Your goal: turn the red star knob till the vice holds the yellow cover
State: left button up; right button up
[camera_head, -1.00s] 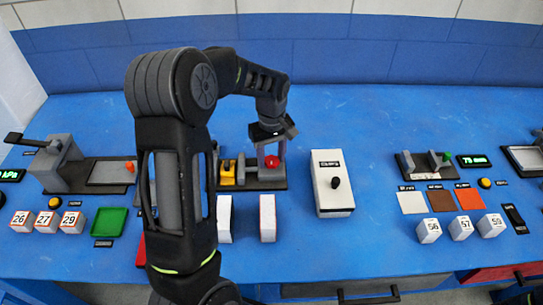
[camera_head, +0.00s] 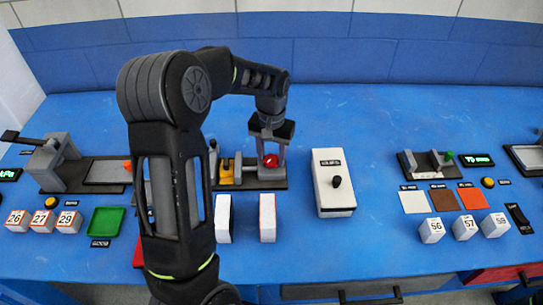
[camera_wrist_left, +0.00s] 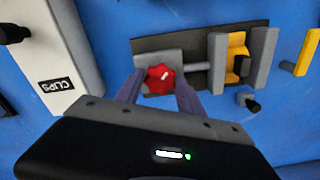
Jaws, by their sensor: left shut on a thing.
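The red star knob (camera_head: 271,161) sits at the right end of the vice, and it also shows in the left wrist view (camera_wrist_left: 159,79). My left gripper (camera_head: 271,157) comes down from above with one finger on each side of the knob and is shut on it. The vice (camera_wrist_left: 217,62) has grey jaws joined to the knob's block by a rod. The yellow cover (camera_head: 231,171) stands between the jaws, and it shows in the wrist view (camera_wrist_left: 237,56) too. Whether both jaws touch the cover is hard to tell. My right gripper is not in view.
A white box with a black knob (camera_head: 334,183) stands just right of the vice. Two white blocks (camera_head: 267,218) stand in front of it. A green tray (camera_head: 106,221) lies at the left. The blue table behind the vice is clear.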

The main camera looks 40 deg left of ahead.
aim_at(271, 159)
pick_arm(q)
jog(key=m, duration=0.7)
jog(key=shift+b, duration=0.3)
jog(key=m, duration=0.8)
jog(key=o, duration=1.3)
jog(key=shift+o, duration=0.2)
jog(key=shift+r+b, duration=0.3)
jog(key=shift+r, duration=3.65)
